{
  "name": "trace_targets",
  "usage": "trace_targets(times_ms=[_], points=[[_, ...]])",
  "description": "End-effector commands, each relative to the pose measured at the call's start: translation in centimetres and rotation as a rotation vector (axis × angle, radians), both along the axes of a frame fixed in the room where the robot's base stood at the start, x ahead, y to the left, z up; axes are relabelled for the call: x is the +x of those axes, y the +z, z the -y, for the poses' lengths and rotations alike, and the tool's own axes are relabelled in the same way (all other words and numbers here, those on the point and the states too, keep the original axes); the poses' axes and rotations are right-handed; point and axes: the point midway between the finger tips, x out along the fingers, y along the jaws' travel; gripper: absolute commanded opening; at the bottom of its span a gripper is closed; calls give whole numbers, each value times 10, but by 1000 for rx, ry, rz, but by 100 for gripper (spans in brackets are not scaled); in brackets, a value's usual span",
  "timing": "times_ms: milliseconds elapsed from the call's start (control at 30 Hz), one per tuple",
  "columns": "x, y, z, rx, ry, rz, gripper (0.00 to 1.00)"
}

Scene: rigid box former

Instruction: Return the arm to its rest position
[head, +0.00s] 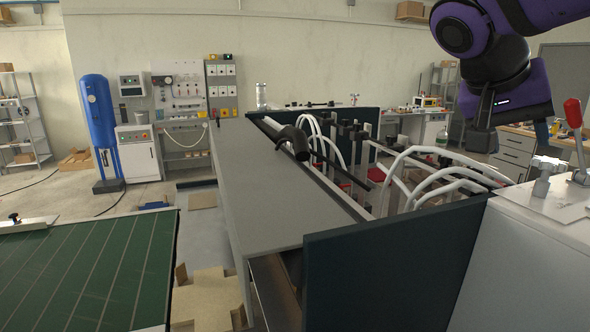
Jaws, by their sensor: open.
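My arm, purple and black, reaches in from the top right corner of the head view. My gripper (511,134) hangs at its lower end, pointing down. Two dark finger shapes show apart, with no object visible between them. The gripper is above the right part of the box former (390,255), in front of the back benches as seen from here. It looks clear of the machine, though the exact height is hard to tell.
A white cabinet with a red-handled lever (573,115) stands at right, close to my arm. A green conveyor (90,265) lies at left; cardboard pieces (205,295) lie between.

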Motion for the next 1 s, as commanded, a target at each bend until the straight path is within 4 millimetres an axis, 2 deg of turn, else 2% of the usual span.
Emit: trace_targets(times_ms=[33, 200, 400, 633, 1000], points=[[-15, -10, 3, 45, 57, -24, 51], [-56, -48, 7, 220, 319, -70, 51], [-88, -83, 5, 355, 595, -18, 51], [-101, -99, 3, 401, 739, 42, 51], [-101, -99, 2, 402, 744, 45, 51]])
